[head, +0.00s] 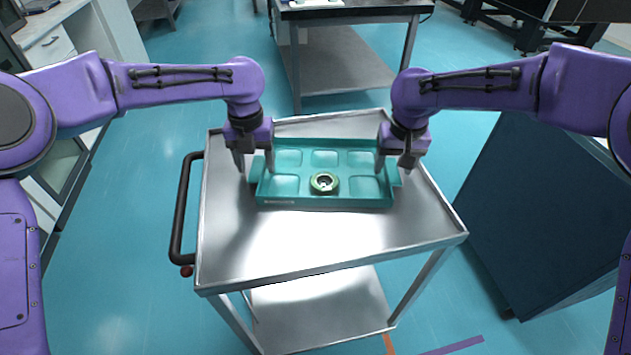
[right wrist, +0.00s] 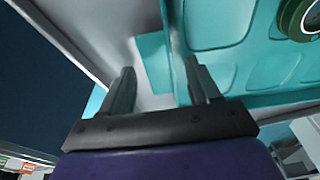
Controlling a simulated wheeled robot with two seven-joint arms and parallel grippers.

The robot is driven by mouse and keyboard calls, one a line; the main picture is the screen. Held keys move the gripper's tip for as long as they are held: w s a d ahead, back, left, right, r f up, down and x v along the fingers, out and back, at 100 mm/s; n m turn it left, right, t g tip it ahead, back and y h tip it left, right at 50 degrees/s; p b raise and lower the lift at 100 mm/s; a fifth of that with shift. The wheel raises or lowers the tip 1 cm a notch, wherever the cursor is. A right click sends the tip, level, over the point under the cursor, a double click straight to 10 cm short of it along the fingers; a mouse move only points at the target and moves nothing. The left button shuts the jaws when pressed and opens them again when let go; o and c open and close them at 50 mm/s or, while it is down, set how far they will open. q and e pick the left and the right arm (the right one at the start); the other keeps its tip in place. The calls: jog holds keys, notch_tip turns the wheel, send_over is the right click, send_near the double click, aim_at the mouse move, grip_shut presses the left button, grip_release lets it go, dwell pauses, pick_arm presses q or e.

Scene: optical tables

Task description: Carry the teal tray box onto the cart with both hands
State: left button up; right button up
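The teal tray box (head: 325,202) is on the cart's metal top, looking level, with several shallow compartments. A green ring-shaped part (head: 324,182) sits in its front middle compartment; part of it also shows in the right wrist view (right wrist: 301,18). The cart (head: 310,245) has a steel top with a raised rim. My left gripper (head: 254,165) is at the tray's left end, its fingers spread around that end. My right gripper (head: 393,164) is at the right end. In the right wrist view its fingers are apart, with the tray's teal end tab (right wrist: 154,62) between them, not clamped.
The cart has a black handle (head: 183,208) on its left and a lower shelf (head: 320,305). A dark blue cabinet (head: 545,205) stands close on the right. Another table (head: 345,12) stands behind. The front of the cart top is clear.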

pick_arm(q)
jog(key=shift+s+r, duration=0.1)
jog(key=shift+r, duration=0.05)
pick_arm(e)
jog(key=shift+s+r, duration=0.1)
pick_arm(q)
jog(key=shift+r, duration=0.25)
pick_arm(e)
jog(key=shift+r, duration=0.35)
pick_arm(q)
notch_tip(320, 180, up, 11)
jog(key=shift+r, duration=0.2)
pick_arm(e)
notch_tip(320, 180, up, 11)
jog(key=s, duration=0.1)
jog(key=shift+s, duration=0.35)
pick_arm(q)
jog(key=shift+r, duration=0.15)
pick_arm(e)
jog(key=shift+r, duration=0.2)
